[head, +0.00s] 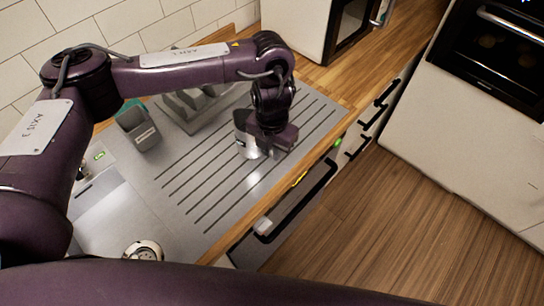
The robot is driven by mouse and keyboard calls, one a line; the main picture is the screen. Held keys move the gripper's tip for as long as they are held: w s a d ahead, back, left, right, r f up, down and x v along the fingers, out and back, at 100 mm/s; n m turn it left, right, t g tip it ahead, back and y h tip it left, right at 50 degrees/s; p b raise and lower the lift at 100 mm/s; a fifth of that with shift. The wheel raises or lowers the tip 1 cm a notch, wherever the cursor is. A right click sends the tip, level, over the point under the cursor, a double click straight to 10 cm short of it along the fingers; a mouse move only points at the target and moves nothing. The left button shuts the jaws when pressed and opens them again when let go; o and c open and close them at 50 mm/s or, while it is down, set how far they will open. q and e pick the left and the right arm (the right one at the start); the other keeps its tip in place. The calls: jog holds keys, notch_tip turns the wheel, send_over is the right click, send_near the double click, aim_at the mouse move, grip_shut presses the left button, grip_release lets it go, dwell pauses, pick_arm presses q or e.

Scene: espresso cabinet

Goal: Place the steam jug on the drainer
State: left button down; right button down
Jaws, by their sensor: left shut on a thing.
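The steam jug (249,146) is a small shiny metal vessel, mostly covered by my left gripper. It is over the drainer (196,190), a grey metal sheet with long dark parallel grooves, near its right part. My left gripper (268,146) reaches down from above and is shut on the jug. The jug's base looks low, at or close to the grooved surface; whether it touches cannot be told. My right gripper is not in view.
A grey container (138,126) and a grey rack (190,104) stand behind the drainer. A round chrome piece (143,250) is at the front left. A white-sided appliance (299,25) stands at the back. A dark drawer handle (298,205) sticks out below the counter edge. The drainer's front grooves are clear.

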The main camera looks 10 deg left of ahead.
pick_arm(q)
jog(key=shift+f, duration=2.35)
jog(key=c, duration=1.4)
grip_release()
notch_tip(320, 180, up, 12)
jog(key=shift+r, duration=0.15)
jog(key=shift+s, duration=0.1)
